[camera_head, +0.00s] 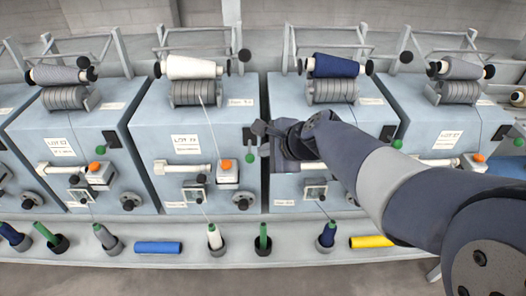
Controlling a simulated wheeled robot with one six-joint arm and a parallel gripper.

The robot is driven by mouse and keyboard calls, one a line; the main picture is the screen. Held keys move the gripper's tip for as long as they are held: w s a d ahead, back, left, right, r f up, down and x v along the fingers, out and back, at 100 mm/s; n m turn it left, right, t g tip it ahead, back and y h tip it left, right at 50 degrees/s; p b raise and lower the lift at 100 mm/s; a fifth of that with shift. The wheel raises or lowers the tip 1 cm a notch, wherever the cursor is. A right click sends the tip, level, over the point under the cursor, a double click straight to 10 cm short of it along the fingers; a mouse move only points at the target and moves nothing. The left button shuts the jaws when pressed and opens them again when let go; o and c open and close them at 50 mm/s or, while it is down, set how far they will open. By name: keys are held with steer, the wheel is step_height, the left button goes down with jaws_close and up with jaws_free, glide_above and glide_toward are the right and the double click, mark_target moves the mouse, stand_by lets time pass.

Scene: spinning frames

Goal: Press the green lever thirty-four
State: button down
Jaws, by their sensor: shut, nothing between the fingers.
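Several spinning units each carry a green-knobbed lever. One green lever (250,158) is on the right side of the middle-left unit, another (397,144) is right of my arm, and a third (518,142) is at the right edge. My gripper (259,129) is shut and empty, pointing left. In the picture it is just above the middle-left unit's green knob, with a small gap; I cannot tell the depth between them. Number labels are too small to read surely, so I cannot tell which lever is thirty-four. My arm hides much of the middle-right unit.
Orange buttons (226,164) sit on white boxes on the unit fronts. Spools of white (192,67), navy (333,65) and grey yarn lie on top. A ledge below holds bobbins, a blue tube (158,247) and a yellow tube (370,241). Thin threads run down the fronts.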

steer(key=s+f+v, duration=0.1)
steer(key=v, duration=0.8)
steer(key=shift+s, duration=0.35)
steer(key=shift+w, duration=0.1)
steer(key=w+r+b+x, duration=0.1)
steer(key=x, duration=1)
steer(key=shift+w+r, duration=0.2)
steer(key=shift+w, duration=0.1)
steer(key=shift+r, duration=0.1)
